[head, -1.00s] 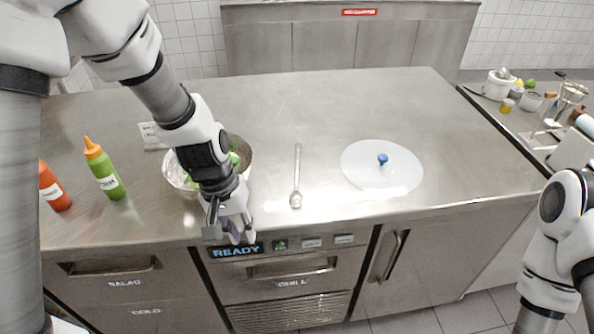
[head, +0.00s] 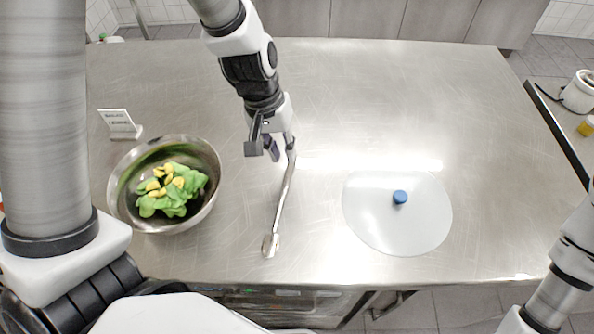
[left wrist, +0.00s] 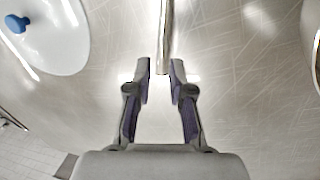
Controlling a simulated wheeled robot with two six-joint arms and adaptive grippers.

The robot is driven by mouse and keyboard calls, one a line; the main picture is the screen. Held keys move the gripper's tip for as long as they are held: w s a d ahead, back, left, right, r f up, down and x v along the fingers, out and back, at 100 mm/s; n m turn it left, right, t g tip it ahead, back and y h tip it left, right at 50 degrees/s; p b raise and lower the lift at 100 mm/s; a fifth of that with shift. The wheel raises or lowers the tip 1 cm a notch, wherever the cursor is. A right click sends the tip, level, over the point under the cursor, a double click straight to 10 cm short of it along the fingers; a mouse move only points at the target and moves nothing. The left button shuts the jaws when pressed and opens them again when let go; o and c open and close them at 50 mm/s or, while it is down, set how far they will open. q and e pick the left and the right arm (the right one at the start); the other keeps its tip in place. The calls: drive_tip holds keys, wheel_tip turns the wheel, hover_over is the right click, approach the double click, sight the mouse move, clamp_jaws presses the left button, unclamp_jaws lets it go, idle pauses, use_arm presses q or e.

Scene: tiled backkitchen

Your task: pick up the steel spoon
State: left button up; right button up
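The steel spoon (head: 282,205) lies on the steel counter, its bowl end toward me and its handle pointing away. My left gripper (head: 268,153) is at the far end of the handle, low over the counter. In the left wrist view, the fingers of my left gripper (left wrist: 160,72) are apart, and the end of the spoon handle (left wrist: 164,38) reaches between the fingertips. I see a gap on each side of the handle. Whether the fingertips touch the counter is not clear. My right gripper is out of view; only part of the right arm shows at the lower right.
A steel bowl (head: 208,208) with green leaves and yellow pieces stands left of the spoon. A small sign (head: 120,123) stands behind it. A white round lid with a blue knob (head: 395,232) lies to the right. The far right of the counter (head: 440,110) is clear.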

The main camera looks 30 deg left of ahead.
sight(286, 181)
use_arm(q)
drive_tip(key=s+f, duration=0.1)
drive_tip(key=s+f+b, duration=0.1)
drive_tip(key=f, duration=0.1)
drive_tip(key=shift+s+d+f, duration=0.15)
drive_tip(key=shift+s+d, duration=0.25)
drive_tip(key=f, duration=0.1)
drive_tip(key=f+b, duration=0.1)
drive_tip(key=f, duration=0.1)
drive_tip(key=shift+w+d, duration=0.2)
drive_tip(key=shift+w, duration=0.2)
drive_tip(key=shift+w+f, duration=0.1)
drive_tip(key=shift+w, duration=0.1)
drive_tip(key=shift+s+r, duration=0.2)
drive_tip(key=shift+s, duration=0.05)
drive_tip(key=shift+f, duration=0.1)
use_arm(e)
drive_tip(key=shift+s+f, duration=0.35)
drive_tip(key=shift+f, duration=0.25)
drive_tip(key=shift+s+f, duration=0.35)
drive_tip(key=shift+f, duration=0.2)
use_arm(q)
drive_tip(key=shift+w+d, duration=0.1)
clamp_jaws()
